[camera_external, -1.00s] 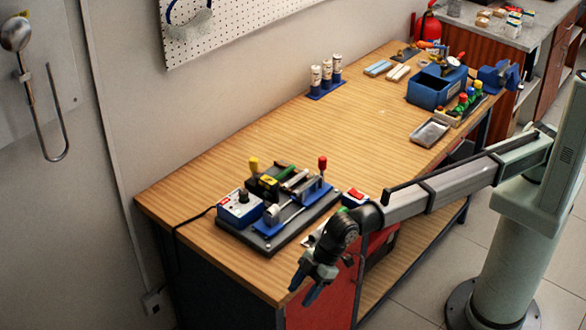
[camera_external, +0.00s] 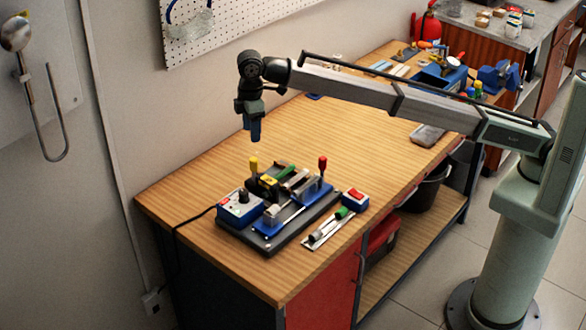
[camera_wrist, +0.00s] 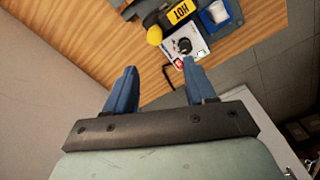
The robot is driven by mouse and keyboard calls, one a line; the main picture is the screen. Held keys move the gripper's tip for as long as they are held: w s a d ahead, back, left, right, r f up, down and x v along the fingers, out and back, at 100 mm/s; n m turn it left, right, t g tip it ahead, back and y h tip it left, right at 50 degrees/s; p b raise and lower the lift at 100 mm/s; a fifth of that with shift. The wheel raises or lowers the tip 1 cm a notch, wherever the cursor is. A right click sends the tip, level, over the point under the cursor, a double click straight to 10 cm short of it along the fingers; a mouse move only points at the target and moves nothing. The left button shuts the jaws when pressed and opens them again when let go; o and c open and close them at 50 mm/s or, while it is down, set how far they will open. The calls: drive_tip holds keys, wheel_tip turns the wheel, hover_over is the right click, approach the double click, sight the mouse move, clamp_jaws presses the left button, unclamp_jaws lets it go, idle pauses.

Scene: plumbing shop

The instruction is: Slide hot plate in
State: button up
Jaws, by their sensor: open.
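A dark bench fixture (camera_external: 262,245) stands on the wooden workbench, with blue slide parts on it. The hot plate (camera_external: 268,182) is a dark block with a yellow label, beside a yellow knob (camera_external: 253,163). In the wrist view the label on the hot plate (camera_wrist: 180,13) reads HOT, with the yellow knob (camera_wrist: 154,36) next to it. My gripper (camera_external: 255,138) is open and empty, pointing down above and behind the yellow knob. Its blue fingers (camera_wrist: 158,68) are spread in the wrist view.
The middle of the workbench (camera_external: 320,140) is clear.

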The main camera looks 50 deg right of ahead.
sight(254, 158)
drive_tip(key=f, duration=1.3)
drive_tip(key=shift+w+d+f, duration=0.15)
drive_tip(key=shift+w+d, duration=0.2)
drive_tip(key=shift+d, duration=0.05)
drive_tip(key=shift+c, duration=0.3)
clamp_jaws()
